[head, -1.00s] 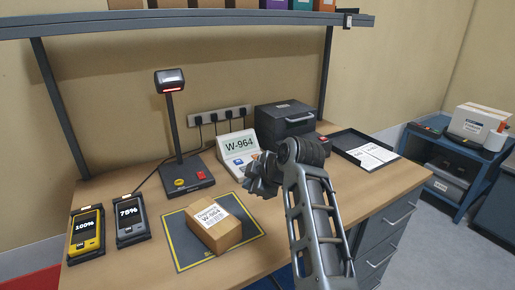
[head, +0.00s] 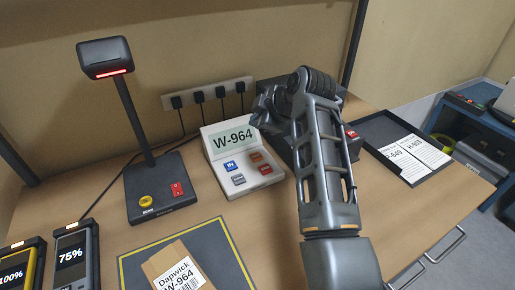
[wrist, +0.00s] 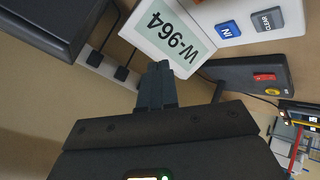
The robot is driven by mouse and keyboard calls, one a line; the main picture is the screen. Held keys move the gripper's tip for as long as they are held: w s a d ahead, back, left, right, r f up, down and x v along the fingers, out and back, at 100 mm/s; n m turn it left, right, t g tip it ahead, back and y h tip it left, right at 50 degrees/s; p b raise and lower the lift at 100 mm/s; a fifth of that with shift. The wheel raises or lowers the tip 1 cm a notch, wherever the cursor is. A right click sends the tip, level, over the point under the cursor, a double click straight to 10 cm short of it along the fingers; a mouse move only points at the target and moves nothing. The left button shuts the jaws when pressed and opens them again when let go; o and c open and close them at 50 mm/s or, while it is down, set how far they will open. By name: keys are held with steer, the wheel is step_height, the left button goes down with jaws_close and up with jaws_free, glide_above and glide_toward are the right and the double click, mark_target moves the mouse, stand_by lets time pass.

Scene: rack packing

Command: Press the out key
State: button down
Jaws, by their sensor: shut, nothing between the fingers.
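The white key terminal (head: 215,176) stands on the bench, its tilted screen reading W-964. Below the screen are a blue key (head: 230,166) marked IN, an orange key (head: 256,156), a grey key (head: 238,180) and a red key (head: 265,169). The lettering on the orange and red keys is too small to read, so I cannot tell which is the out key. My gripper (head: 257,120) is shut and empty, close to the screen's upper right.
A scanner stand (head: 155,190) with a yellow and a red button is left of the terminal. A dark printer (head: 350,150) is behind my arm on the right. Cables and a socket strip (head: 208,92) are behind.

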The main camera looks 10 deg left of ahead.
mark_target(258, 158)
steer(key=shift+f, duration=0.15)
step_height(258, 158, down, 8)
steer(key=b, duration=0.4)
steer(key=shift+f, duration=0.25)
steer(key=shift+s+f+b, duration=0.1)
steer(key=shift+b, duration=0.25)
stand_by(1.7)
steer(key=shift+f, duration=0.3)
steer(key=shift+f+b, duration=0.45)
steer(key=shift+b, duration=0.05)
stand_by(0.6)
steer(key=shift+r, duration=0.1)
steer(key=shift+r+p, duration=0.55)
steer(key=shift+r, duration=0.2)
